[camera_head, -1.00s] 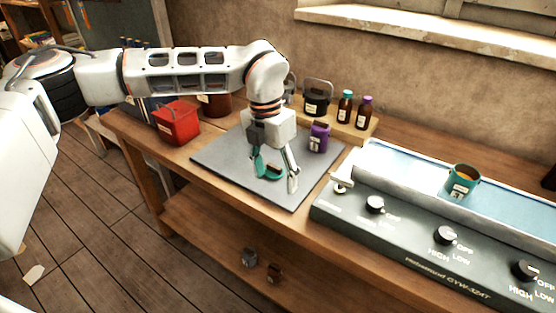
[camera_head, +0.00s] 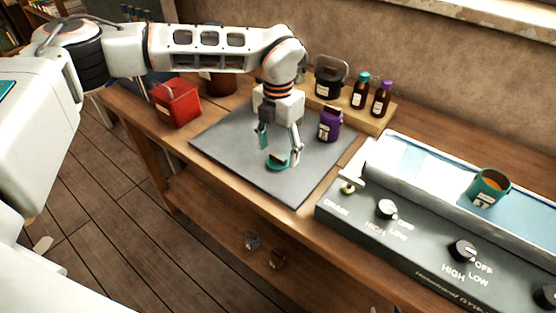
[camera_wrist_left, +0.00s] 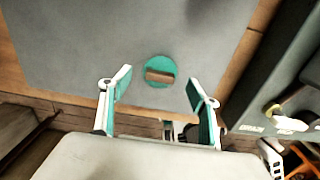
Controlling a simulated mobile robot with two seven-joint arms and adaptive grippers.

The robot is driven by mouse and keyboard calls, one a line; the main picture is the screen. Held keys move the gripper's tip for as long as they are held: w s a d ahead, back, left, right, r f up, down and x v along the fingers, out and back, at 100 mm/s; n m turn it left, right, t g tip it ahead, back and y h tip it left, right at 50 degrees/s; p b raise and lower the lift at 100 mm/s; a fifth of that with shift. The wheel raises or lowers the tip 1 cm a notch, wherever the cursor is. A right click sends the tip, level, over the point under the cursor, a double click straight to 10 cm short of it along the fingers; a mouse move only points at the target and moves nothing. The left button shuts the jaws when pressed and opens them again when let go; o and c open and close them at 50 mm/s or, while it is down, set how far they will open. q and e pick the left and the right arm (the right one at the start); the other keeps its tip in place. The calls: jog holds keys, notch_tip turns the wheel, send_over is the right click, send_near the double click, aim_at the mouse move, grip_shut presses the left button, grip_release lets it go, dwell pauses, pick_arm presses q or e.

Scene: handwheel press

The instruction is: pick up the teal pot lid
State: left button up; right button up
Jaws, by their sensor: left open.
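The teal pot lid (camera_head: 276,162) lies on the grey mat (camera_head: 235,160). It is a round teal disc with a brown bar handle; it also shows in the left wrist view (camera_wrist_left: 160,73). My left gripper (camera_head: 280,153) is open and empty, with teal-padded fingers pointing down close to the lid. In the left wrist view, the lid lies beyond the fingertips (camera_wrist_left: 160,85), sideways between them, with the handle running roughly from finger to finger. The exact height of the fingertips above the mat is hard to tell. My right gripper is not in view.
A purple pot (camera_head: 330,124) stands on the mat just right of the gripper. A red bin (camera_head: 176,103) stands to the left. A wooden rack (camera_head: 378,122) with bottles is behind. A dark control unit (camera_head: 420,235) with knobs and a teal pot (camera_head: 489,187) are right.

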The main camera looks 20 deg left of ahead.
pick_arm(q)
notch_tip(320, 180, down, 2)
jog(key=shift+f, duration=0.1)
jog(key=c, duration=1.1)
